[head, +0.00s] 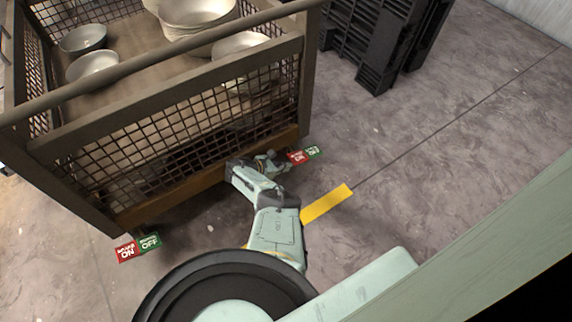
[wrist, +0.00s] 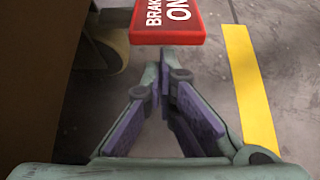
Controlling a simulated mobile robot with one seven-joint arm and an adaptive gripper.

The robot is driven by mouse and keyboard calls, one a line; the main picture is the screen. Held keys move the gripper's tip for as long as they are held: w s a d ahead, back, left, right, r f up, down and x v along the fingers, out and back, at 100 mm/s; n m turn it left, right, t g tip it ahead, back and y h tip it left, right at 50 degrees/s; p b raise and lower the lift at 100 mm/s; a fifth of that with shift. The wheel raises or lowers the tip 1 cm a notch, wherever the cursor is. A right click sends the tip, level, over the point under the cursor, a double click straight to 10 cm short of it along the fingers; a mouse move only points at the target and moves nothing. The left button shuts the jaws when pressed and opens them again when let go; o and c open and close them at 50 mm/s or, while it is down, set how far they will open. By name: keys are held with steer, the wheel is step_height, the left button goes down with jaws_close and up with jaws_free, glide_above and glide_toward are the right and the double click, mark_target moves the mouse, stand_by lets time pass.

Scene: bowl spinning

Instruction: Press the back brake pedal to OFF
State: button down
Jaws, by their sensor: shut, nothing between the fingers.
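A brake pedal with a red ON half (head: 298,157) and a green OFF half (head: 314,151) sticks out near the floor at the cart's right corner. In the wrist view the red ON half (wrist: 168,22) is at the top; the green half is out of view. My gripper (head: 272,156) is low beside the cart, just left of this pedal. In the wrist view my gripper (wrist: 164,75) is shut and empty, its fingertips just short of the red half's near edge; I cannot tell whether they touch. A second red and green pedal (head: 137,247) is at the cart's left corner.
The mesh-sided cart (head: 170,125) holds several pale bowls (head: 195,12) and stands close beside my arm. Black crates (head: 375,45) stand behind it. A yellow floor strip (head: 327,202) lies right of my arm. The floor to the right is clear.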

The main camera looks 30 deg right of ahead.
steer(key=a+r+p, duration=0.2)
steer(key=a+p, duration=0.1)
steer(key=a, duration=0.6)
steer(key=shift+s+a+r+p, duration=0.15)
steer(key=shift+s+r+p, duration=0.05)
steer(key=shift+s+p, duration=0.2)
